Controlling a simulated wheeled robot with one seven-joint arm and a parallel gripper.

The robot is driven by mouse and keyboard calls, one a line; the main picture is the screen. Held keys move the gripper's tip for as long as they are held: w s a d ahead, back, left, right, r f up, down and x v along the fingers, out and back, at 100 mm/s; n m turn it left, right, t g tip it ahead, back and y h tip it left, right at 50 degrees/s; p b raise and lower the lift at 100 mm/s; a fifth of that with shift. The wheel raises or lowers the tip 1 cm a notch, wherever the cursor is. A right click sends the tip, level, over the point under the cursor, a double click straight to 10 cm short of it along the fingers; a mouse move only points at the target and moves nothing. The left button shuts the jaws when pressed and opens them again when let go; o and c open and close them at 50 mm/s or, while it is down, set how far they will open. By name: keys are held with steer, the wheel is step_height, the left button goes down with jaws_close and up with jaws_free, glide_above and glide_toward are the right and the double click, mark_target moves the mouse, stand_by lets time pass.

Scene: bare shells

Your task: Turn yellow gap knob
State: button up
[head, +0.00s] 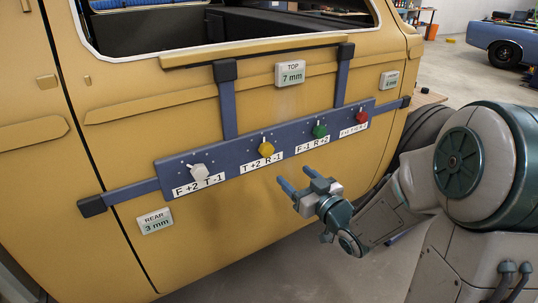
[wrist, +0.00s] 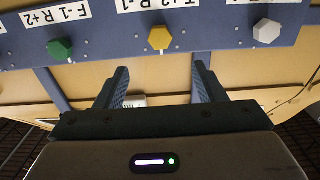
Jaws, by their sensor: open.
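The yellow knob (head: 266,148) sits on a blue panel (head: 225,172) fixed across a yellow vehicle body. Its label reads "T+2 R-1". The panel also carries a white knob (head: 198,171) to its left, and a green knob (head: 320,131) and a red knob (head: 361,117) to its right. My gripper (head: 297,186) is open and empty, below and right of the yellow knob, apart from the panel. In the wrist view, which is upside down, the yellow knob (wrist: 160,38) lies beyond the fingertips, roughly centred between the two fingers (wrist: 160,80).
Gap signs on the body read "TOP 7 mm" (head: 290,73) and "REAR 3 mm" (head: 155,221); a third sign (head: 389,80) is too small to read surely. Blue straps (head: 228,105) hold the panel. A dark tyre (head: 425,125) stands behind my arm. A blue car (head: 500,45) is far right.

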mark_target(269, 152)
steer(key=p+x, duration=0.1)
steer(key=x, duration=1.2)
steer(key=shift+w+a, duration=0.15)
steer(key=c, duration=1)
